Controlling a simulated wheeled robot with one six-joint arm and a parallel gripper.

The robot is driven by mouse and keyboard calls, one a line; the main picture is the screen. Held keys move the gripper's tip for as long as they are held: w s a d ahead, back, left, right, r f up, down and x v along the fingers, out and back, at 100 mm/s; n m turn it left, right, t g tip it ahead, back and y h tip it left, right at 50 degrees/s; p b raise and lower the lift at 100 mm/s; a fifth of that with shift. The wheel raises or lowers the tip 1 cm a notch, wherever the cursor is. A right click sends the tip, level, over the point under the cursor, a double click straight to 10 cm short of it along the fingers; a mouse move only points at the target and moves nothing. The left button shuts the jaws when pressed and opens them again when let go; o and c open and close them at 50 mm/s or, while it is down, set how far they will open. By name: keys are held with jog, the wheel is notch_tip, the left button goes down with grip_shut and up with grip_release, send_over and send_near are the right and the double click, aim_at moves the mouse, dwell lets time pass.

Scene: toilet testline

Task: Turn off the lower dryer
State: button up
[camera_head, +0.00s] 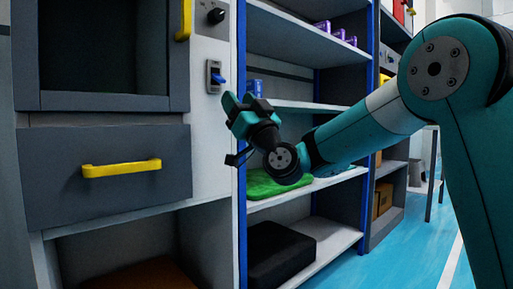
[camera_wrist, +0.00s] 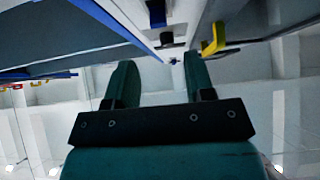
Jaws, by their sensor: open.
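The dryer unit is the grey and white cabinet front (camera_head: 205,140) at the left in the head view. On its light side strip are a black round knob (camera_head: 215,16) and, lower, a switch with a blue lever (camera_head: 214,77). My gripper (camera_head: 238,101) is just right of and slightly below this switch, apart from it in the picture. In the wrist view my gripper (camera_wrist: 160,78) has its two teal fingers spread with nothing held. A dark switch-like part (camera_wrist: 156,12) and a black knob (camera_wrist: 166,39) show beyond the fingers. The lever's exact position is hard to tell.
A yellow handle (camera_head: 183,20) is beside the knob, and a drawer (camera_head: 120,190) with a yellow handle is below. A blue-framed shelf (camera_head: 300,106) stands close behind my gripper, holding a green cloth (camera_head: 262,186) and a black box (camera_head: 280,250).

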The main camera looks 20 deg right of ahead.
jog(key=b+v, duration=0.5)
jog(key=v, duration=0.3)
jog(key=shift+b, duration=0.3)
jog(key=shift+s, duration=0.1)
jog(key=s+a+f+n+g+y+p, duration=0.25)
jog(key=s+a+g+p, duration=0.25)
jog(key=a+g+p, duration=0.25)
jog(key=s+a+f+n+g+y+p, duration=0.1)
jog(key=s+a+f+n+g+p, duration=0.15)
jog(key=s+a+g+p, duration=0.4)
jog(key=s+d+f+m+g+h+p, duration=0.1)
jog(key=s+d+f+g+h+p, duration=0.2)
jog(key=s+g+p, duration=0.4)
jog(key=s+d+m+g+h+p, duration=0.1)
jog(key=s+d+g+h+p, duration=0.3)
jog(key=s, duration=0.5)
notch_tip(320, 180, up, 36)
jog(key=a+p, duration=0.1)
jog(key=p, duration=3.5)
jog(key=shift+w+a+r, duration=0.2)
jog(key=shift+w, duration=0.15)
